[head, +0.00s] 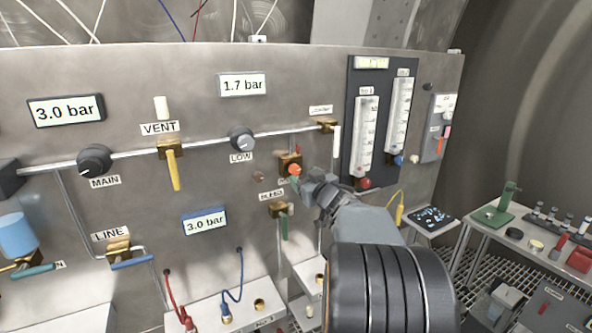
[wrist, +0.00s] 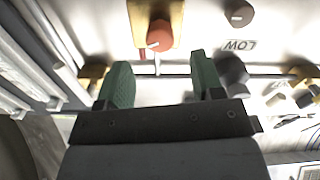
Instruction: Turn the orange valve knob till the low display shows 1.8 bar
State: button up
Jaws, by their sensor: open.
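The orange valve knob (head: 294,170) sits on a brass block on the steel panel, right of the LOW label. The low display (head: 243,85) above the LOW knob reads 1.7 bar. My gripper (head: 309,184) is at the panel, just right of and below the orange knob. In the wrist view the orange knob (wrist: 159,38) lies ahead of the gap between the green fingers of my gripper (wrist: 158,72). The fingers are spread and nothing is between them. They look apart from the knob.
The grey LOW knob (head: 241,138) is left of the orange knob. Pipes and a brass valve with a green handle (head: 284,226) lie close below. Two flow tubes on a dark plate (head: 352,135) stand to the right. Other displays (head: 66,110) read 3.0 bar.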

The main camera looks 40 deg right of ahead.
aim_at(297, 171)
jog(key=shift+w+d+p, duration=0.2)
jog(key=shift+w, duration=1.3)
jog(key=shift+w+d+p, duration=0.2)
jog(key=shift+w, duration=1.25)
jog(key=c, duration=0.9)
jog(key=shift+r+m+p, duration=0.3)
jog(key=shift+m+p, duration=0.5)
jog(key=shift+p, duration=0.45)
jog(key=shift+f+m+p, duration=0.1)
jog(key=shift+m+p, duration=0.6)
jog(key=shift+m, duration=0.2)
jog(key=shift+f, duration=0.2)
jog(key=o, duration=0.9)
